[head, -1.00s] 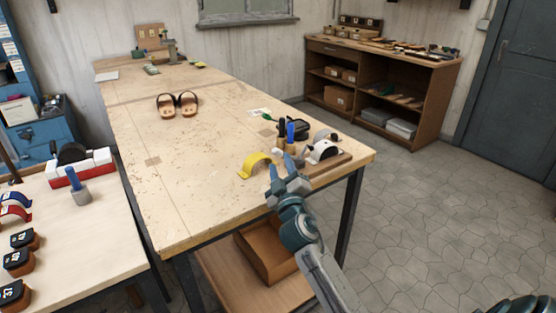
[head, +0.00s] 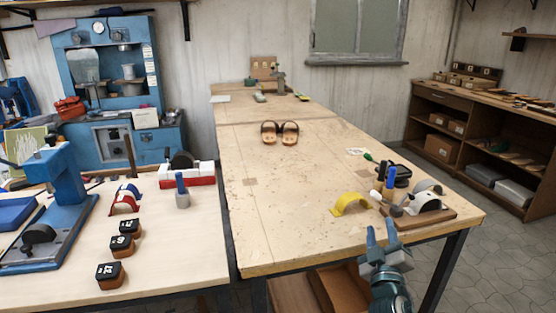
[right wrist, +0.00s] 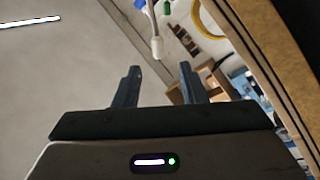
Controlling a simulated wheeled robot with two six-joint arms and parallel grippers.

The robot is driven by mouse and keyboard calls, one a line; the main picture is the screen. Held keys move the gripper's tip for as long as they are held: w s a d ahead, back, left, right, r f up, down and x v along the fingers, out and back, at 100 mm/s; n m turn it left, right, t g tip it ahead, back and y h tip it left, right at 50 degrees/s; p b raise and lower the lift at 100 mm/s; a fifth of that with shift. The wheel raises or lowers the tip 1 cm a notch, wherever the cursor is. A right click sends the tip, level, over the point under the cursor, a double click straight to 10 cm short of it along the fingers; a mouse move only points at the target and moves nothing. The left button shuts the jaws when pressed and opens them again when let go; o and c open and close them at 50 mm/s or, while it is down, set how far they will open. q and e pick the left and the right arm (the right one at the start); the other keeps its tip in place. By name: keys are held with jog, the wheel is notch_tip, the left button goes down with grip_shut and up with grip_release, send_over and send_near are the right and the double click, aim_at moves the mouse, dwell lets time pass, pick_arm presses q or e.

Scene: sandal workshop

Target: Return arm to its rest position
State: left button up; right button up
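My right gripper (head: 382,230) is at the near right edge of the long wooden table (head: 290,225) in the head view. Its two blue-grey fingers stand apart and point up, with nothing held between them. In the right wrist view the open fingers (right wrist: 159,70) show again with a gap between them. A thin grey piece with a pale tip (right wrist: 156,45) hangs into that view beyond the fingers; I cannot tell what it is. My left gripper does not show.
A yellow strap (head: 350,203), a blue-handled tool (head: 389,183) and a wooden board (head: 425,220) lie just beyond my right gripper. A pair of sandals (head: 280,132) stands further back. An open brown box (head: 342,288) sits under the table. The left bench (head: 180,250) holds stamps and a press.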

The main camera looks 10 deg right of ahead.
jog(key=s+f+m+g+y, duration=0.1)
jog(key=s+f+m+g, duration=0.3)
jog(key=s+f+g, duration=0.7)
jog(key=s+a+f+g+y, duration=0.2)
jog(key=s+a+f+g, duration=0.1)
jog(key=s+f, duration=0.55)
jog(key=s+a+f+g+y, duration=0.2)
jog(key=s+a+f+y, duration=0.3)
jog(key=s, duration=0.7)
jog(key=d+f+g+h, duration=0.1)
jog(key=d+f, duration=0.1)
jog(key=f, duration=1.4)
jog(key=d+f+g+h, duration=0.1)
jog(key=d+f, duration=0.1)
jog(key=f, duration=1.4)
jog(key=s+d+f+m, duration=0.1)
jog(key=s+f, duration=1.5)
jog(key=f, duration=0.1)
